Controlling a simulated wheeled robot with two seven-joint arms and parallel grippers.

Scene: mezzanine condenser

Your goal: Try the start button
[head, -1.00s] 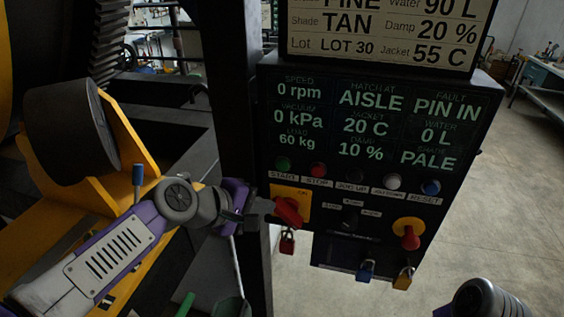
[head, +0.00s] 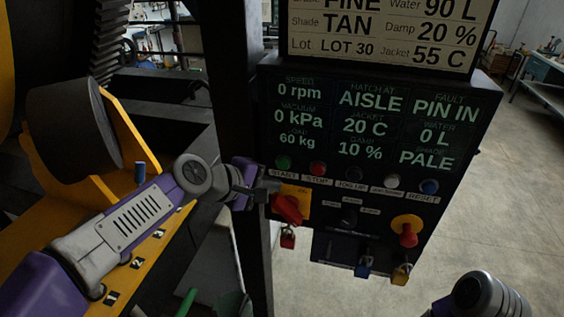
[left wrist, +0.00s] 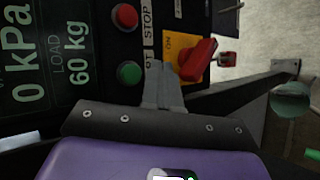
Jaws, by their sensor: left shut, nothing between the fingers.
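The green start button (head: 283,163) is at the left end of a button row on the black control panel (head: 268,110). In the left wrist view the green button (left wrist: 130,73) shows beside the fingers, uncovered. My left gripper (head: 270,186) is shut and empty, its tips by the START label, just below the button. In the left wrist view the shut fingertips (left wrist: 158,72) partly cover that label and lie between the green button and the red rotary switch. I cannot tell whether they touch the panel. My right gripper is out of view.
The red rotary switch (head: 287,208) on its yellow plate is just below my left fingertips. A red stop button (head: 318,169) sits right of start. A red knob (head: 408,234) and several padlocks are lower. The display reads 0 rpm and fault PIN IN.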

